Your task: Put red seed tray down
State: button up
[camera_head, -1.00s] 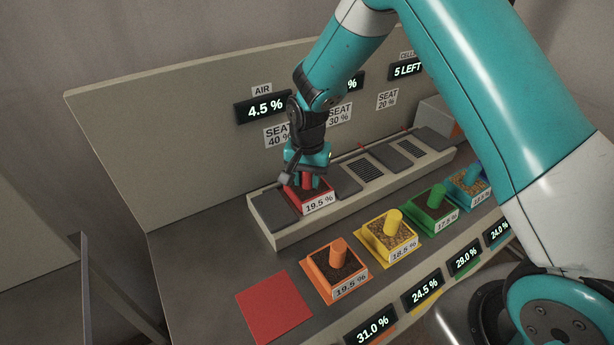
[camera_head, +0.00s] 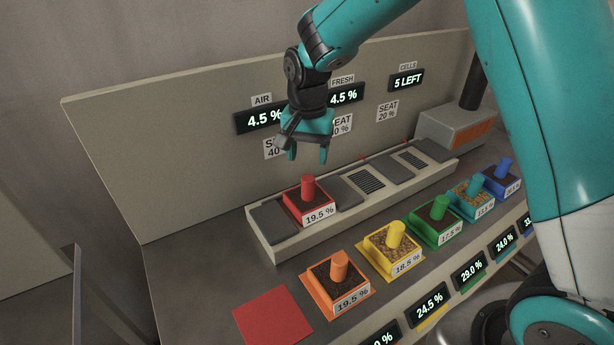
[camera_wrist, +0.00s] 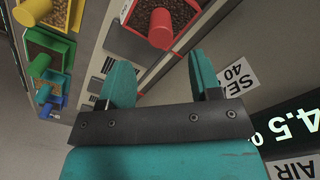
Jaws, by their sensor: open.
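The red seed tray (camera_head: 321,216) holds dark soil and a red upright peg, and its front label reads 19.5 %. It sits on the raised grey bench, between dark plates near the bench's left end. It also shows in the wrist view (camera_wrist: 178,40) at the top. My gripper (camera_head: 307,157) is open and empty, above the tray and apart from its peg. In the wrist view my gripper (camera_wrist: 160,78) has its two teal fingers spread with nothing between them. A flat red square (camera_head: 272,316) lies bare on the table at the front left.
Orange (camera_head: 349,298), yellow (camera_head: 405,265), green (camera_head: 445,232), teal (camera_head: 480,208) and blue (camera_head: 507,187) trays stand in a row before the bench. A back panel (camera_head: 180,140) with displays and seat labels rises behind. A grey box (camera_head: 452,128) stands at the bench's right end.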

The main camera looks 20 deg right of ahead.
notch_tip(320, 180, up, 2)
jog(key=s+a+r+n+y, duration=0.1)
jog(key=s+r+n, duration=0.2)
jog(key=s, duration=0.6)
jog(key=s+a+r+n+y, duration=0.1)
jog(key=s+a+r+n, duration=0.1)
jog(key=s+n, duration=0.4)
jog(key=s+a+r+n+y, duration=0.1)
jog(key=s+n, duration=0.4)
jog(key=s, duration=0.8)
notch_tip(320, 180, up, 3)
jog(key=shift+a+f+y, duration=0.1)
jog(key=shift+a+y, duration=0.3)
jog(key=shift+y, duration=0.2)
